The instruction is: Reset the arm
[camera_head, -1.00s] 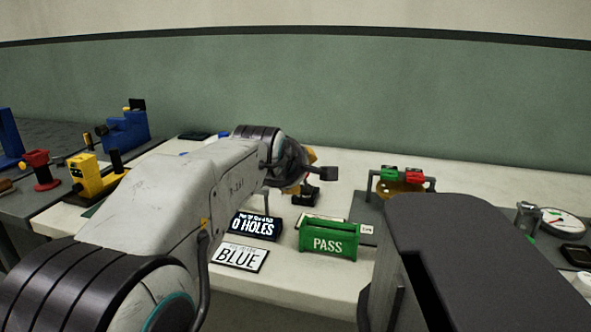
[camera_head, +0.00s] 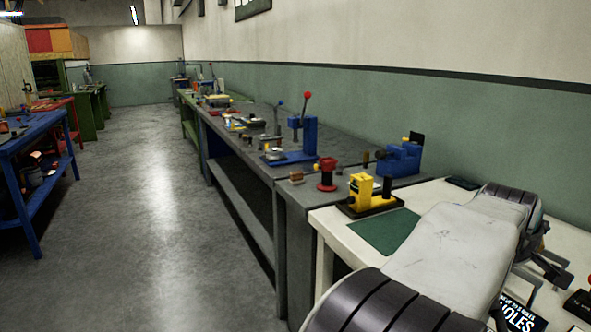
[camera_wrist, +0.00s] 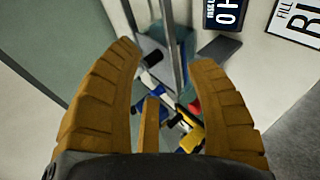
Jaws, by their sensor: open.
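My gripper (camera_wrist: 168,80) is open in the wrist view, its two ribbed orange-brown fingers spread apart. I see nothing held between them. Beyond the fingers are a grey metal post and small blue, yellow, red and black parts (camera_wrist: 185,125), blurred and hard to tell apart. In the head view my arm reaches over the white table (camera_head: 440,197) at the lower right. The gripper there is mostly hidden behind the arm, near the right edge.
A yellow device (camera_head: 366,192), a red spool (camera_head: 326,175) and a blue press (camera_head: 309,138) stand on the benches. The grey floor aisle (camera_head: 150,200) is clear.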

